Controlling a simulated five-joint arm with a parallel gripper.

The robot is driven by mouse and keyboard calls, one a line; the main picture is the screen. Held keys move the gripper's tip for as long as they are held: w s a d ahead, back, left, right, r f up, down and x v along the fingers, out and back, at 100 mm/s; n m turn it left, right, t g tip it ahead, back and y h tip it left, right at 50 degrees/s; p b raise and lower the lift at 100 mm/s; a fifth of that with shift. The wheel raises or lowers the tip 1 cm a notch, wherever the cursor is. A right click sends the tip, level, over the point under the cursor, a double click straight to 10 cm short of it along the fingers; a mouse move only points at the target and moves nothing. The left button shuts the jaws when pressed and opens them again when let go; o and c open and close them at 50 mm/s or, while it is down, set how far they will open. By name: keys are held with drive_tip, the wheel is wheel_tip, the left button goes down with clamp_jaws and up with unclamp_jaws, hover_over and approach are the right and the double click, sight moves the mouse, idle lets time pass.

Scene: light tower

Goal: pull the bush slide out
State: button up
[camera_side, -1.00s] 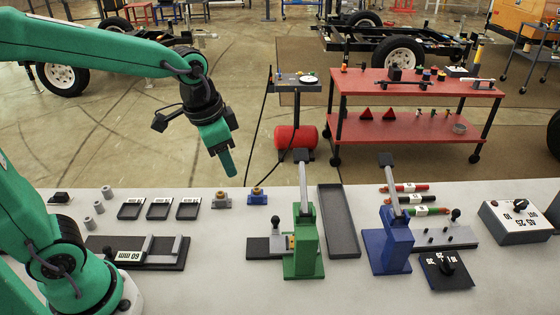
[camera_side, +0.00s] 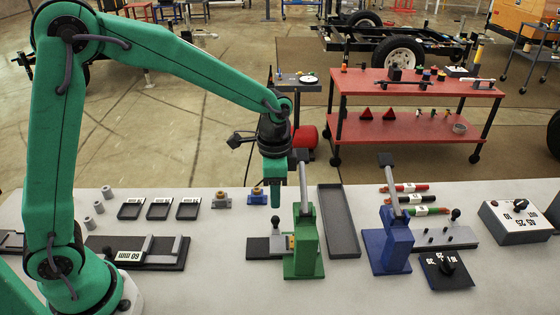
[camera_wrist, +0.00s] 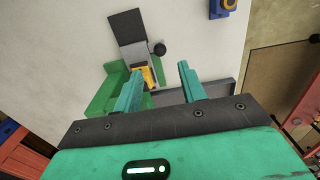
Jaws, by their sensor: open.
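The bush slide (camera_side: 262,248) is a dark plate with a grey block and a black ball knob (camera_side: 275,223), projecting left from the green press (camera_side: 304,245). In the wrist view the slide (camera_wrist: 127,27) lies beyond my fingers, with its knob (camera_wrist: 158,48) and a yellow piece by the green press (camera_wrist: 108,85). My gripper (camera_side: 276,204) points down above the table, behind and above the knob in the side view. The left finger hides part of the press.
The press's grey lever (camera_side: 302,177) stands close right of my gripper. A blue holder (camera_side: 257,197) stands just left of it. A long dark tray (camera_side: 339,222) and a blue press (camera_side: 389,240) are to the right. The tabletop left of the slide is partly clear.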

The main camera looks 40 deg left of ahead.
sight(275, 217)
drive_tip(key=shift+f, duration=0.15)
drive_tip(key=shift+f, duration=3.75)
clamp_jaws()
